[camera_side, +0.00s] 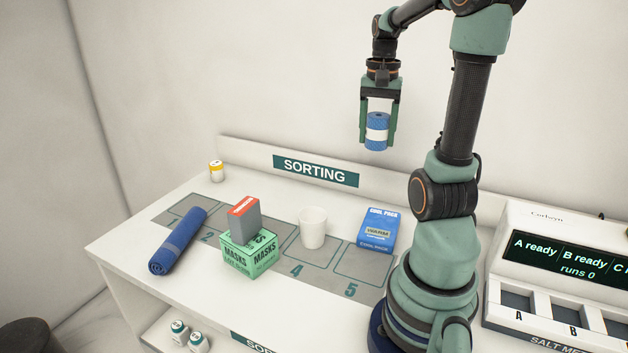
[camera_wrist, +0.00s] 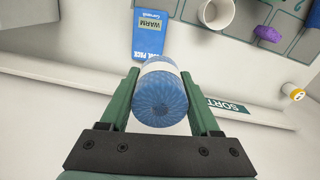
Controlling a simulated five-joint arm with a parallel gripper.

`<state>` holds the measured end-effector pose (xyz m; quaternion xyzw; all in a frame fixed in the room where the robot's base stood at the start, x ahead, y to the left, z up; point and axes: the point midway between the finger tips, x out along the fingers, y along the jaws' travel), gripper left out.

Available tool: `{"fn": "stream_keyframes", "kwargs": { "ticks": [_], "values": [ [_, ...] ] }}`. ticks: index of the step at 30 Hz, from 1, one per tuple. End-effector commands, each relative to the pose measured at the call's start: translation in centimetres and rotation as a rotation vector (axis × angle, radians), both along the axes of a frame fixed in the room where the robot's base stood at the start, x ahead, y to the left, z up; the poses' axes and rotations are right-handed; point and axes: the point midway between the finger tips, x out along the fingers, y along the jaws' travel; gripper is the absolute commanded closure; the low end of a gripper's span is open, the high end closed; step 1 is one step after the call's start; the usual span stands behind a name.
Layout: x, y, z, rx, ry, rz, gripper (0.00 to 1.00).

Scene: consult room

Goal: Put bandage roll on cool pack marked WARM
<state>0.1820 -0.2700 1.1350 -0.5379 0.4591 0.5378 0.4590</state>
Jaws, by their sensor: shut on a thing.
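The bandage roll (camera_side: 377,131) is blue with a white band around its middle. My gripper (camera_side: 378,138) is shut on it and holds it upright, high above the counter near the back wall. In the wrist view the roll (camera_wrist: 161,95) sits between the two green fingers of my gripper (camera_wrist: 160,100). The cool pack marked WARM (camera_side: 379,231) is a blue box lying on the counter at the right end of the grey mat, below the roll. It also shows in the wrist view (camera_wrist: 148,42), beyond the roll. The roll and the pack are apart.
A white cup (camera_side: 313,228) stands left of the pack. Further left are a green masks box (camera_side: 250,256) with a red and grey box (camera_side: 243,219) on it, a rolled blue mat (camera_side: 177,241) and a yellow-capped bottle (camera_side: 216,171). A device with a display (camera_side: 565,250) stands right.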

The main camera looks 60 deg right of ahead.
Motion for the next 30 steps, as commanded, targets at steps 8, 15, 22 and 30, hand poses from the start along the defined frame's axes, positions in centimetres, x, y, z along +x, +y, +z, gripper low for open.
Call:
{"fn": "stream_keyframes", "kwargs": {
  "ticks": [8, 15, 22, 30],
  "values": [
    [-0.3, 0.3, -4.9, 0.008, 0.005, -0.001, 0.9],
    [-0.3, 0.3, -10.8, 0.008, 0.005, -0.001, 0.9],
    [-0.3, 0.3, -15.2, 0.004, 0.004, -0.001, 0.9],
    [-0.3, 0.3, -17.4, 0.005, 0.003, -0.001, 0.9]
  ]
}}
